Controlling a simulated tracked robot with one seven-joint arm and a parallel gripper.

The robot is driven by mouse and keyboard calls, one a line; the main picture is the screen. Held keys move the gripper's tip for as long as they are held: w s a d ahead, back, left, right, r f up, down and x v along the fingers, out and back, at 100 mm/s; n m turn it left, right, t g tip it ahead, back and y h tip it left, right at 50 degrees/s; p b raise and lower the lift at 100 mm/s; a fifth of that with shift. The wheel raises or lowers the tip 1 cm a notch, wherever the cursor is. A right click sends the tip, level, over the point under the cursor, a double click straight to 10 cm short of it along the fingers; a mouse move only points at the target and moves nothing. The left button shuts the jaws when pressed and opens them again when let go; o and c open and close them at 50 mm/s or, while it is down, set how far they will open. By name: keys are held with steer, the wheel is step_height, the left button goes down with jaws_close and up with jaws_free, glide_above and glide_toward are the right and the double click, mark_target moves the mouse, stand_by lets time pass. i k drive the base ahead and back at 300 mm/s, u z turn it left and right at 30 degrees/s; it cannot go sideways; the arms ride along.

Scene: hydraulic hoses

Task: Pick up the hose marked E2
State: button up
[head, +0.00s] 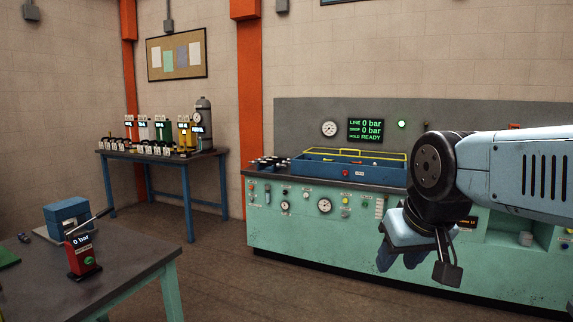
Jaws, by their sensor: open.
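My gripper (400,261) hangs at the right of the head view, in front of the green test bench, with its fingers pointing down. It is open, and I see nothing between its fingers. I cannot make out a hose marked E2. Dark items with small white tags (118,147) lie along the front of the blue-legged table (164,157) at the back left. They may be hoses or fittings, but the tags are too small to read. My gripper is far from that table.
The green bench (285,236) carries a blue tray (340,171) with a yellow rail, and dark fittings (268,163). A near-left table (125,254) holds a red gauge unit (82,256) and a blue box (67,217). Open floor (215,270) lies between.

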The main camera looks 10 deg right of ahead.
mark_target(284, 162)
steer(key=z, duration=0.25)
steer(key=k, duration=0.6)
steer(key=z, duration=0.1)
steer(key=i, duration=1.05)
steer(key=u, duration=0.75)
steer(key=i, duration=1.4)
steer(key=u, duration=0.3)
steer(key=i, duration=2.8)
steer(key=z, duration=0.9)
steer(key=i, duration=1.35)
steer(key=z, duration=0.3)
